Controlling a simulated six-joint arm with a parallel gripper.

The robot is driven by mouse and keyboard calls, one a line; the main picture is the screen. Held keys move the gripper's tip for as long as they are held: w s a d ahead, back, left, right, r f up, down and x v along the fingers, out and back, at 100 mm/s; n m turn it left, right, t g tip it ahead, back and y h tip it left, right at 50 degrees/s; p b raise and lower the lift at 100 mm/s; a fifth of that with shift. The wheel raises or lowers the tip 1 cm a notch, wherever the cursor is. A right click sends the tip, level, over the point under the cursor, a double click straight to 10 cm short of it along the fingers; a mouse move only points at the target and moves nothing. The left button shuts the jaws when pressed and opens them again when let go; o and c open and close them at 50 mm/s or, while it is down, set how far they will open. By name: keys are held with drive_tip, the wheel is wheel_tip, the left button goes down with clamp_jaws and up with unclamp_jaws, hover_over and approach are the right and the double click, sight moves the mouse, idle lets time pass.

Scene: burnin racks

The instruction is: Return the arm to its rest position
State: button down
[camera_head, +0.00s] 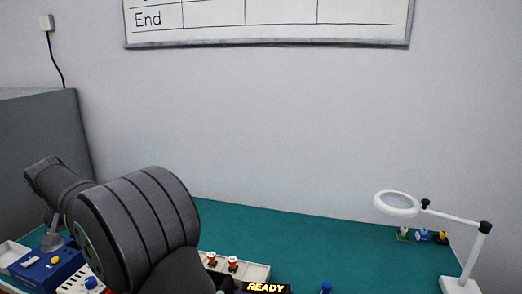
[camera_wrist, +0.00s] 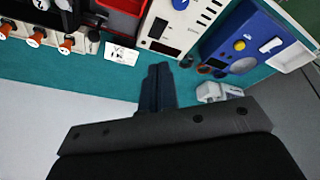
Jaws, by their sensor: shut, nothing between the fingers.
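My gripper (camera_wrist: 157,88) shows in the wrist view with its two dark fingers together and nothing between them. It is over the green table top (camera_wrist: 120,83), apart from the panels near it. In the head view my dark arm fills the lower left and hides part of the table; the fingertips cannot be made out there.
A blue box with a yellow button (camera_head: 47,268) and a cream panel (camera_wrist: 170,28) stand near my gripper. The table's back middle is clear.

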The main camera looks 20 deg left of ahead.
drive_tip(key=s+d+r+m+t, duration=0.1)
drive_tip(key=s+d+r+m, duration=0.1)
drive_tip(key=s+r, duration=0.2)
drive_tip(key=shift+s+d+r+m+t+y, duration=0.15)
drive_tip(key=shift+s+d+m+t+y, duration=0.15)
drive_tip(key=shift+s+m+t, duration=0.15)
drive_tip(key=c, duration=0.8)
unclamp_jaws()
drive_tip(key=o, duration=0.3)
drive_tip(key=shift+w+d+n, duration=0.25)
drive_tip(key=shift+d, duration=0.05)
drive_tip(key=o, duration=0.5)
drive_tip(key=w+d+f+n+g+h, duration=0.1)
drive_tip(key=w+d+f+n+g, duration=0.1)
drive_tip(key=d+n, duration=0.4)
drive_tip(key=w+d+f, duration=0.1)
drive_tip(key=w+d, duration=0.1)
drive_tip(key=d, duration=0.1)
drive_tip(key=shift+d+g+h, duration=0.3)
drive_tip(key=shift+g+h, duration=0.05)
drive_tip(key=shift+h, duration=0.05)
drive_tip(key=w+d+f+n+g, duration=0.1)
drive_tip(key=d+f+n+g, duration=0.15)
drive_tip(key=d+n, duration=0.45)
drive_tip(key=f, duration=0.6)
drive_tip(key=d+f, duration=0.1)
drive_tip(key=f, duration=0.2)
drive_tip(key=shift+d+f, duration=0.1)
